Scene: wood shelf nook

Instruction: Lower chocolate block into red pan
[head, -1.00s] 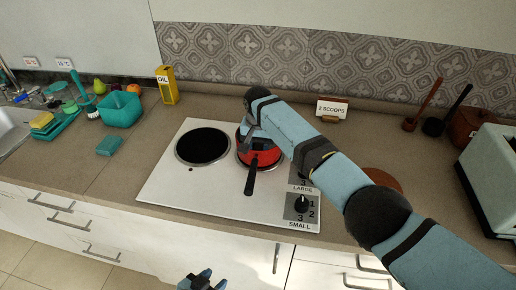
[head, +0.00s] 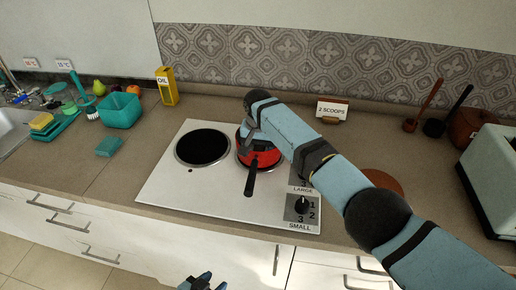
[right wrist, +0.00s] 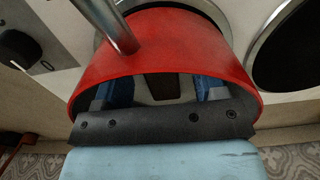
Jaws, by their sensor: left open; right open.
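The red pan (head: 266,161) sits on the right burner of the white cooktop, its dark handle pointing to the front. My right arm reaches over it and covers its back part. In the right wrist view the pan's red wall (right wrist: 165,38) surrounds my right gripper (right wrist: 162,92), whose blue fingers are apart inside it. A dark brown block (right wrist: 163,86), which looks like the chocolate block, is between the fingers, with a gap on each side. In the head view the block is hidden. My left gripper (head: 203,283) is open and empty at the bottom edge, in front of the cabinets.
A black burner (head: 203,146) on the left of the cooktop (head: 165,182) is bare. Knobs (head: 301,205) are at its right front. A yellow oil box (head: 168,86), teal tub (head: 120,110) and sponge (head: 109,146) stand left. A toaster (head: 490,175) is far right.

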